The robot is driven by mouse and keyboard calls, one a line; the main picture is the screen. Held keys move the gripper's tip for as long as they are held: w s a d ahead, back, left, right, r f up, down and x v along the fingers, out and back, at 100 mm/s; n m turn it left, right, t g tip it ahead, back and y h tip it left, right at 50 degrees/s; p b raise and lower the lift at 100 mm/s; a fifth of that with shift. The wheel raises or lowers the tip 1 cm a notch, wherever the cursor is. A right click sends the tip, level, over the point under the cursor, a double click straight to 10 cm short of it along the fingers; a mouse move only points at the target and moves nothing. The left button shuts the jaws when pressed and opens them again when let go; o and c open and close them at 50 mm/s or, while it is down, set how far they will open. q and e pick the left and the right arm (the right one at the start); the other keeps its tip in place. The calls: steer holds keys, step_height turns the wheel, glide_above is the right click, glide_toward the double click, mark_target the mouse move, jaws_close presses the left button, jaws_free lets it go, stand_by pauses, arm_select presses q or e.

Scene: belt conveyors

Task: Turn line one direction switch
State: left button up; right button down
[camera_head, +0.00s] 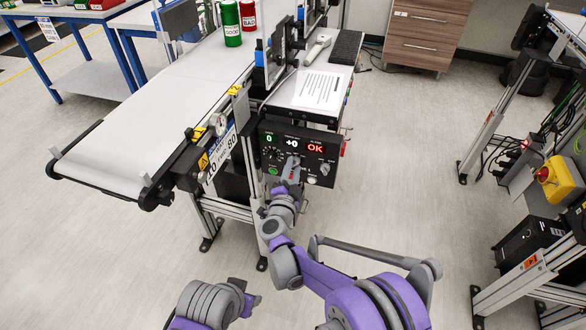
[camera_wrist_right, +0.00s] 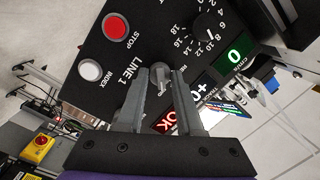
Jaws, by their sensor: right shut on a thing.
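The black line one control panel (camera_head: 266,152) hangs on the side of the conveyor frame. In the right wrist view its "LINE 1" label (camera_wrist_right: 131,73) shows beside a small grey switch knob (camera_wrist_right: 160,70). My right gripper (camera_head: 292,168) is at the panel's face; in the right wrist view its two grey fingers (camera_wrist_right: 163,84) stand on either side of the knob and are shut on it. The fingers hide part of the knob and its markings. My left gripper is not clearly visible; only purple and grey arm parts show at the bottom.
On the panel are a red STOP button (camera_wrist_right: 116,27), a white INDEX button (camera_wrist_right: 90,70), a numbered dial (camera_wrist_right: 205,27) and lit displays (camera_head: 315,148). The white belt (camera_head: 150,115) runs to the left. A paper sheet (camera_head: 318,90) lies above the panel.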

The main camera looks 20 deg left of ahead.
steer(key=shift+n, duration=0.3)
steer(key=n+b, duration=0.1)
steer(key=n, duration=0.5)
steer(key=n+g+h+b, duration=0.1)
steer(key=n, duration=0.4)
steer(key=shift+w+r+n+b, duration=0.1)
steer(key=shift+r+n+b, duration=0.1)
steer(key=shift+n+b, duration=0.2)
steer(key=n+h, duration=0.1)
steer(key=n, duration=0.3)
steer(key=shift+b, duration=0.3)
steer(key=shift+r+n, duration=0.1)
steer(key=shift+n, duration=0.2)
steer(key=c, duration=0.5)
jaws_free()
steer(key=shift+c, duration=0.2)
